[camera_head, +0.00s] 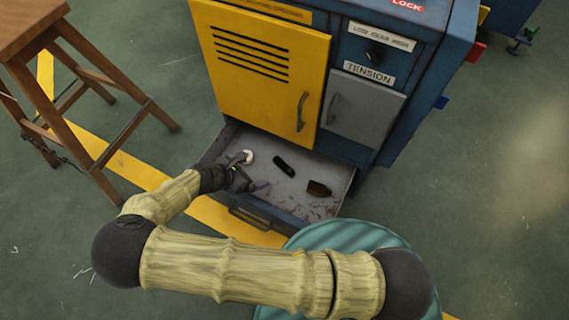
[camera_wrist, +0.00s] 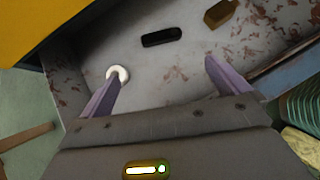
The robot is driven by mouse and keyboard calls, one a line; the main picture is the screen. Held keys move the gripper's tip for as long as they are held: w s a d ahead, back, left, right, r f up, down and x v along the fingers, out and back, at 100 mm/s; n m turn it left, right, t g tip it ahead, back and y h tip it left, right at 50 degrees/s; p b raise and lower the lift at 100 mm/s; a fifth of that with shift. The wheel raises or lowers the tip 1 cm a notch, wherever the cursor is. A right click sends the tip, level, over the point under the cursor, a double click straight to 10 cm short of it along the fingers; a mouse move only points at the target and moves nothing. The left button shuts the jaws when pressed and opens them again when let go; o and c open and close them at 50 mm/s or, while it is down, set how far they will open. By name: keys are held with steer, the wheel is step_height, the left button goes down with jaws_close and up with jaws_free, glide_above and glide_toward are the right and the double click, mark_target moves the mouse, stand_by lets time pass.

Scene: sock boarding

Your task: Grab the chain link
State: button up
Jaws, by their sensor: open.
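A dark, oblong piece that looks like the chain link (camera_head: 284,166) lies flat in the open bottom drawer (camera_head: 341,177) of the machine. It also shows in the wrist view (camera_wrist: 162,37), at the top middle, beyond the fingertips. My gripper (camera_head: 254,172) is over the left part of the drawer, open, with nothing between its purple fingers. In the wrist view my gripper (camera_wrist: 162,72) points toward the dark piece, which is apart from both fingers. A white ring (camera_wrist: 118,74) lies by the left fingertip and is partly covered by it.
A brown block (camera_head: 319,188) lies in the drawer to the right of the dark piece. The yellow door (camera_head: 258,70) rises above the drawer's back. The drawer has raised side walls and a front handle. A wooden stool (camera_head: 75,90) stands at left.

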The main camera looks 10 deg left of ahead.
steer(key=shift+f, duration=0.1)
steer(key=b, duration=0.7)
glide_toward(282, 167)
steer(key=shift+x, duration=1.15)
steer(key=shift+w+f, duration=0.25)
steer(key=shift+w, duration=0.05)
steer(key=shift+w+d, duration=0.1)
steer(key=shift+d, duration=0.1)
steer(key=shift+b, duration=0.3)
steer(key=b+x, duration=0.2)
steer(key=b, duration=0.1)
steer(key=shift+d+f, duration=0.1)
steer(key=shift+f, duration=0.35)
steer(key=shift+b+x, duration=1)
steer(key=shift+x, duration=0.25)
steer(key=shift+d+r, duration=0.1)
steer(key=shift+r, duration=0.05)
